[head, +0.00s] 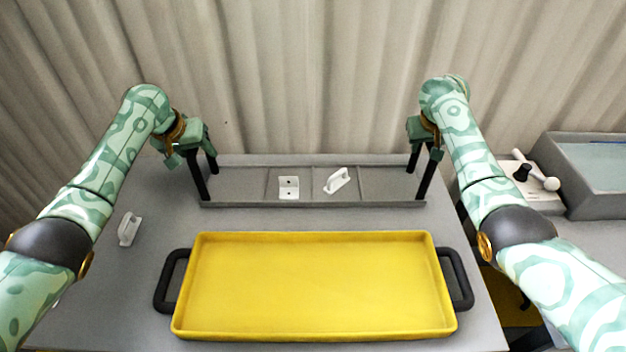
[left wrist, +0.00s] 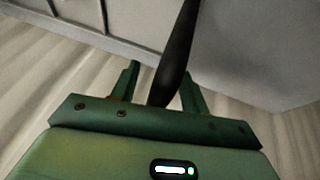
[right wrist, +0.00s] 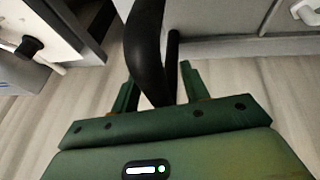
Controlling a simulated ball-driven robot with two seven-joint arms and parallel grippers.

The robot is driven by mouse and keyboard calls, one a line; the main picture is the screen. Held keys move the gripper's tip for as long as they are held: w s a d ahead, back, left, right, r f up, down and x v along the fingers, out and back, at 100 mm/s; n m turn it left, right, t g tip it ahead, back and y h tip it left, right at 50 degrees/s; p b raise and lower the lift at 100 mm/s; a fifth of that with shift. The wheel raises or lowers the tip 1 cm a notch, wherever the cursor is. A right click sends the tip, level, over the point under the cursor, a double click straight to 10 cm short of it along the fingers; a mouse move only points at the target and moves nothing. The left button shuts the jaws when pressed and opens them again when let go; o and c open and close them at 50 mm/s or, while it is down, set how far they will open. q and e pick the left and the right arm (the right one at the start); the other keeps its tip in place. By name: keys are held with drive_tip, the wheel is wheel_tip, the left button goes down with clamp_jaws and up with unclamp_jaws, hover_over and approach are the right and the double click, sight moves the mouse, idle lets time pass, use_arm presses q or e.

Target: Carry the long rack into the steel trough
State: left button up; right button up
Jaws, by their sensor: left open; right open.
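The long grey rack (head: 240,186), split by dividers, lies across the back of the table. Black uprights of its handles rise at its left and right ends. My left gripper (head: 190,146) is at the top of the left handle. In the left wrist view the black handle bar (left wrist: 178,50) passes between its open fingers. My right gripper (head: 424,136) is at the right handle, also open, with the bar (right wrist: 148,50) between its fingers. A grey walled basin (head: 590,198) with a bluish surface, partly cut off at the right, may be the steel trough.
A white plate (head: 288,188) and a white handle-shaped part (head: 338,179) lie in the rack. A similar part (head: 128,230) lies on the table at left. A yellow tray (head: 315,285) fills the front. A white box (head: 540,199) with knob and lever stands by the basin.

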use_arm(q)
clamp_jaws()
use_arm(e)
clamp_jaws()
use_arm(q)
drive_tip(key=shift+r, duration=0.2)
use_arm(e)
drive_tip(key=shift+r, duration=0.2)
